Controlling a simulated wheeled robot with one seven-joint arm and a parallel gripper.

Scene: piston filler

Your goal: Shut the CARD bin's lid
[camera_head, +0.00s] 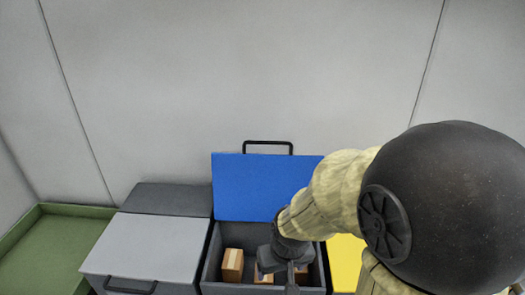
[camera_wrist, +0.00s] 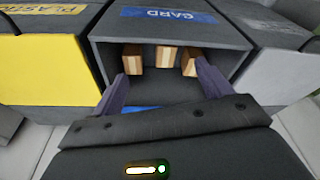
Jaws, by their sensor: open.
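The CARD bin (camera_head: 212,277) is a dark grey box with its top open. Its blue lid (camera_head: 240,188) stands raised at the back, with a black handle (camera_head: 267,143) along its top edge. My arm covers the lid's right part. My gripper (camera_head: 285,275) is over the bin's opening, pointing down. In the wrist view my gripper (camera_wrist: 163,85) has its two fingers apart, with nothing held between them. The bin's blue CARD label (camera_wrist: 170,14) shows at the top of that view. Small brown boxes (camera_head: 232,264) lie inside the bin; they also show in the wrist view (camera_wrist: 166,57).
A grey-lidded bin (camera_head: 145,245), shut, stands left of the CARD bin. A yellow-lidded bin (camera_head: 345,262) stands right, mostly behind my arm; its PLASTIC label (camera_wrist: 45,10) shows in the wrist view. A green tray (camera_head: 40,255) lies far left. A grey wall (camera_head: 240,70) rises behind.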

